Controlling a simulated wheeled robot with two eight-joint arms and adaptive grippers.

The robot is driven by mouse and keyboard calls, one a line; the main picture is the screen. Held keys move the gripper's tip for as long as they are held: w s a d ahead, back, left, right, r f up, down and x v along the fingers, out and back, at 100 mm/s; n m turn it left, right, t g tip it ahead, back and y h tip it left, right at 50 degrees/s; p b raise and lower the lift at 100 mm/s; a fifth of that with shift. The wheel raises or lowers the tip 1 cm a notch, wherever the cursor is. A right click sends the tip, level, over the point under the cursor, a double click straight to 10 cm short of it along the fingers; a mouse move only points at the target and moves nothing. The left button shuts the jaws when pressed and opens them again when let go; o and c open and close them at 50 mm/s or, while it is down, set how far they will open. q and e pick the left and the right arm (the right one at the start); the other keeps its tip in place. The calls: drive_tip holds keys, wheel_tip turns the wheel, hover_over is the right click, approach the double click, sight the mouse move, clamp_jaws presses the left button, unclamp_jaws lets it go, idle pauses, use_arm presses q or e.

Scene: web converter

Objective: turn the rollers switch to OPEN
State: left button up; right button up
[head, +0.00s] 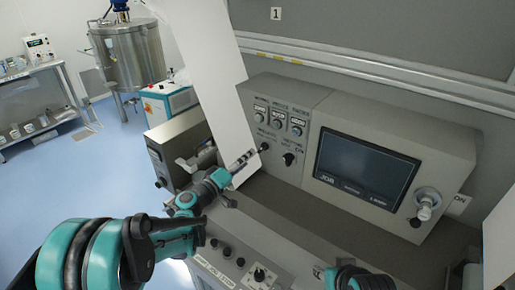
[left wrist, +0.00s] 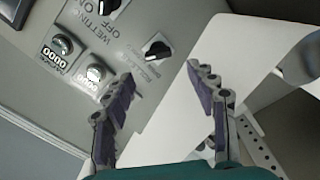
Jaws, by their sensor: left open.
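The rollers switch appears to be the small black rotary knob (head: 263,147) at the left of the grey control box; its label is too small to read. The same knob (left wrist: 156,50) shows upside down in the left wrist view, with its lettering blurred. My left gripper (head: 243,160) is in front of the box, close to this knob. In the wrist view its two fingers (left wrist: 160,80) are spread, with nothing between them, and the knob lies beyond the fingertips. A teal and dark part of my right arm (head: 358,279) shows at the bottom edge; its fingers cannot be made out.
A second black knob (head: 289,159), marked WETTING OFF ON in the wrist view, sits beside it. Several counters (head: 278,116) are above. A dark screen (head: 366,169) is to the right. A white sheet (head: 212,75) hangs left of the box, close to my left fingers.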

sight(263, 148)
use_arm(q)
drive_tip(key=b+x, duration=0.1)
drive_tip(key=x, duration=0.6)
drive_tip(key=shift+s+d, duration=0.1)
drive_tip(key=c, duration=1.2)
